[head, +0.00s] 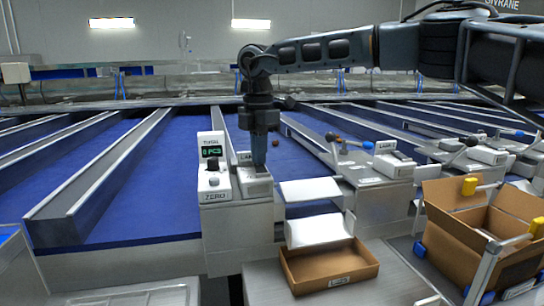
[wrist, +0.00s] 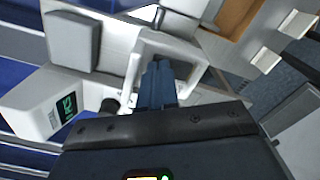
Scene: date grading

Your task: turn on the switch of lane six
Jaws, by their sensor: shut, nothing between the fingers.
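A grey switch box (head: 253,185) stands beside the counter unit at the end of a lane. A label reading LANE (head: 244,157) is behind it, its number hidden or too small to read. My gripper (head: 259,163) points down right over this box, its tips at or just above the top. In the wrist view my shut, empty blue fingers (wrist: 158,82) reach into a pale frame-like guard (wrist: 190,50). The switch itself is hidden by the fingers, so I cannot tell its position or whether I touch it.
The counter unit (head: 213,165) with green display and ZERO knob is directly left; it also shows in the wrist view (wrist: 45,105). A shallow cardboard tray (head: 330,283) lies in front, a larger carton (head: 437,250) at right. Another lane box (head: 392,160) is farther right.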

